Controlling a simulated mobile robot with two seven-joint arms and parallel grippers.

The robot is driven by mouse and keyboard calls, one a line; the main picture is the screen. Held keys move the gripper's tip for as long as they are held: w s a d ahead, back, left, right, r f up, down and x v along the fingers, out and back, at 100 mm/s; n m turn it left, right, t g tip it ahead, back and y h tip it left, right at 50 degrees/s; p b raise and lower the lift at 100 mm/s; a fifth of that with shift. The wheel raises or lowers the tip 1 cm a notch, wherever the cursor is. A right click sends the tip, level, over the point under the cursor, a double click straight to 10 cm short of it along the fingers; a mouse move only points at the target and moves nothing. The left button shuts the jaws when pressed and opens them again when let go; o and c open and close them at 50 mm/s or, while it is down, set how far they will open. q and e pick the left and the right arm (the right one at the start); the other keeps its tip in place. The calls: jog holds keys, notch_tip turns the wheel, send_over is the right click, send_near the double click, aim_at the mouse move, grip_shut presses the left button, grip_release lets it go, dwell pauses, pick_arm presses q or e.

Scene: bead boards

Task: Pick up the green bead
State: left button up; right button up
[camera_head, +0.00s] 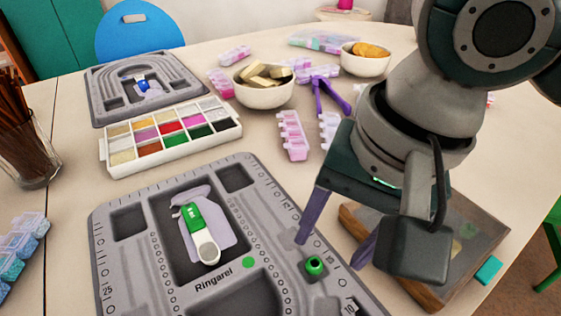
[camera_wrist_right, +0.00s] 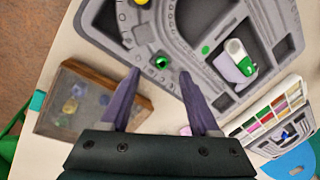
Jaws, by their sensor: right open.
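The green bead (camera_head: 315,266), round with a dark hole, sits on the front right part of the near grey bead board (camera_head: 112,270). It also shows in the right wrist view (camera_wrist_right: 161,62), just beyond and between the fingertips. My right gripper (camera_head: 333,248) is open, with two purple fingers pointing down at the board's right edge. In the right wrist view the open gripper (camera_wrist_right: 160,76) has nothing between its fingers. The bead looks apart from both fingers. My left gripper is not in view.
A wooden-framed box (camera_head: 473,240) lies under my right arm. A flat green disc (camera_head: 248,262) and a green-and-white item (camera_head: 200,228) on a lilac scoop are on the board. A colour tray (camera_head: 172,136), bowls (camera_head: 264,96) and a second board (camera_head: 100,90) stand behind.

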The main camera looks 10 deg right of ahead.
aim_at(320, 262)
pick_arm(q)
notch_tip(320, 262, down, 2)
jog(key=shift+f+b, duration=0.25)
jog(key=shift+b, duration=0.85)
pick_arm(e)
jog(key=f, duration=0.3)
jog(key=w+f, duration=0.1)
jog(key=shift+a+f, duration=0.4)
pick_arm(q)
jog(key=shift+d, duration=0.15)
pick_arm(e)
jog(key=shift+s+d+f, duration=0.1)
jog(key=shift+d+f, duration=0.1)
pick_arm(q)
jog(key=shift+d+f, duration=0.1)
pick_arm(e)
jog(key=shift+d+f, duration=0.1)
jog(key=c, duration=0.4)
grip_shut()
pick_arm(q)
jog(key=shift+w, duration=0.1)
